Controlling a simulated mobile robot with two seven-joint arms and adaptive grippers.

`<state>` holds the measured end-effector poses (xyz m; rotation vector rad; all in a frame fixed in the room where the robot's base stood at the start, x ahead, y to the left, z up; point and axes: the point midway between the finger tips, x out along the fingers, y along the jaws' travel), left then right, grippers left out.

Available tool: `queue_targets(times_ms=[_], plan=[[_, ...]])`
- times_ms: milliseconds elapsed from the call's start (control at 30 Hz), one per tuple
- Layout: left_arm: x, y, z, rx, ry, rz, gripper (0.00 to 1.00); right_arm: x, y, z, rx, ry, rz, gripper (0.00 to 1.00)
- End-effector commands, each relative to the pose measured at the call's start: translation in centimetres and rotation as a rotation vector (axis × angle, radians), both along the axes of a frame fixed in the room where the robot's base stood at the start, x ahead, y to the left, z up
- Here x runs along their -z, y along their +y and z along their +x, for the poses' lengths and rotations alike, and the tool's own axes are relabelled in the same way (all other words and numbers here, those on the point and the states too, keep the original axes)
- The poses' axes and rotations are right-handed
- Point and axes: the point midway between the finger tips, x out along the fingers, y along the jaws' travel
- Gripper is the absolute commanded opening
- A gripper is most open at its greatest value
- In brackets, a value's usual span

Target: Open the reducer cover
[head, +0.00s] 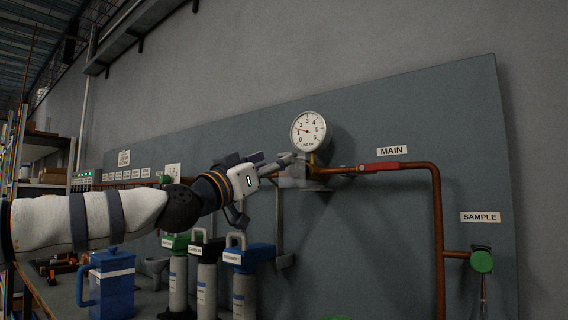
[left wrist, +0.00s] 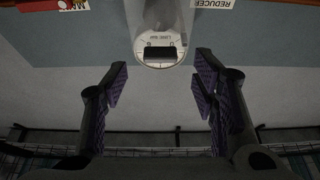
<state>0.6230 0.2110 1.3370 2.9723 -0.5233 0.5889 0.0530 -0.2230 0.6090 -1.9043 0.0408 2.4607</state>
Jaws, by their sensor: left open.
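A clear box-shaped cover (head: 292,176) sits on the copper pipe just below the round gauge (head: 308,131). In the left wrist view, which is upside down, a see-through grey cover (left wrist: 135,18) shows at the top centre beside the inverted REDUCER label (left wrist: 213,4). The white gauge face and a small black bar (left wrist: 160,52) show at its edge. My left gripper (head: 281,164) is close to the cover, partly in front of it. In the left wrist view my left gripper (left wrist: 160,82) has its fingers apart with nothing between them. My right gripper is not seen.
A red-handled valve (head: 379,167) sits on the pipe beneath the MAIN label (head: 392,151). A green valve knob (head: 482,261) is at the right. A blue jug (head: 110,285) and several grey canisters with coloured tops (head: 207,280) stand below my left arm.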

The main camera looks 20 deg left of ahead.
Motion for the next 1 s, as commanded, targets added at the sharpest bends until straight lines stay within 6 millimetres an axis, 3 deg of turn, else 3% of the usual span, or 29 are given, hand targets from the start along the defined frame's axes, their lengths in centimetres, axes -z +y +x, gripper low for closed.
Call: queue_targets(times_ms=[33, 200, 533, 567, 800, 1000], plan=[[0.1, -0.4, 1.2, -0.001, 0.005, 0.000, 0.53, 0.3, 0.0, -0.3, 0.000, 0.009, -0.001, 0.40], [-1.1, -1.1, 3.0, 0.000, 0.001, 0.000, 0.53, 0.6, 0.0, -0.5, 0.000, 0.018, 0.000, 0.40], [-1.6, -1.2, 3.4, 0.000, -0.001, -0.001, 0.53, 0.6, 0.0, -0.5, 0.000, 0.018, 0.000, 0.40], [-1.6, -1.2, 3.4, 0.000, -0.001, -0.001, 0.51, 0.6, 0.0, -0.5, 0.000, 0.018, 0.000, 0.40], [-1.6, -1.2, 3.4, 0.000, -0.001, 0.000, 0.00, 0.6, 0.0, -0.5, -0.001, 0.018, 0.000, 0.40], [-1.4, -1.3, 3.4, -0.001, -0.004, -0.003, 0.00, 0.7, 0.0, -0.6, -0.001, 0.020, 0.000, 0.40]])
